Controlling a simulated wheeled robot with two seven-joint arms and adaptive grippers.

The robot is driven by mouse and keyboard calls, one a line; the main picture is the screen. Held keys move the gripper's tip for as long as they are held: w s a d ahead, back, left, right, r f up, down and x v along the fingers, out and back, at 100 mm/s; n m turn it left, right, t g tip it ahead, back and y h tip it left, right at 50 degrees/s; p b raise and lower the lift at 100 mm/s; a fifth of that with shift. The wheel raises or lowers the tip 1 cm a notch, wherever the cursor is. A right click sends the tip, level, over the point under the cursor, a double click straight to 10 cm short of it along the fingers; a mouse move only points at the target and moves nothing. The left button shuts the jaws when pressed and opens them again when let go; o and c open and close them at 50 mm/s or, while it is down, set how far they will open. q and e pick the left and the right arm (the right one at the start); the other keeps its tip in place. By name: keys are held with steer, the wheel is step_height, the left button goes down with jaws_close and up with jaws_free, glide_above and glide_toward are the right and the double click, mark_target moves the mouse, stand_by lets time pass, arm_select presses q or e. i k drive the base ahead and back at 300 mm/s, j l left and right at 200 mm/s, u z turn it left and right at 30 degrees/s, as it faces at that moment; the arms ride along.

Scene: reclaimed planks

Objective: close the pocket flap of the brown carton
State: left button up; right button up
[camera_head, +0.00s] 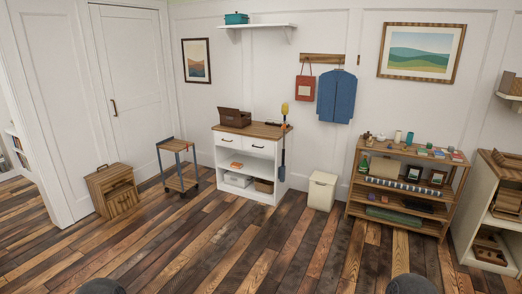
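The brown carton (234,121) sits on the wooden top of a white cabinet at the middle back of the room. A flap seems to stand up at its left end, but the carton is too small to tell its panels apart. It is well out of reach, across the floor from me. Neither gripper can be made out. Only dark rounded parts, probably of my own arms, show at the bottom edge.
The white cabinet (261,189) has drawers and open shelves, with a shovel (283,140) at its right side. A small cart (181,182) and a wooden box (113,190) stand left. A white bin (322,191) and loaded shelf (396,226) stand right. The plank floor (235,245) ahead is clear.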

mark_target(230, 112)
steer(key=i, duration=4.4)
steer(key=i+j+z, duration=0.2)
steer(key=i, duration=0.4)
steer(key=i+z, duration=0.25)
steer(key=i, duration=0.3)
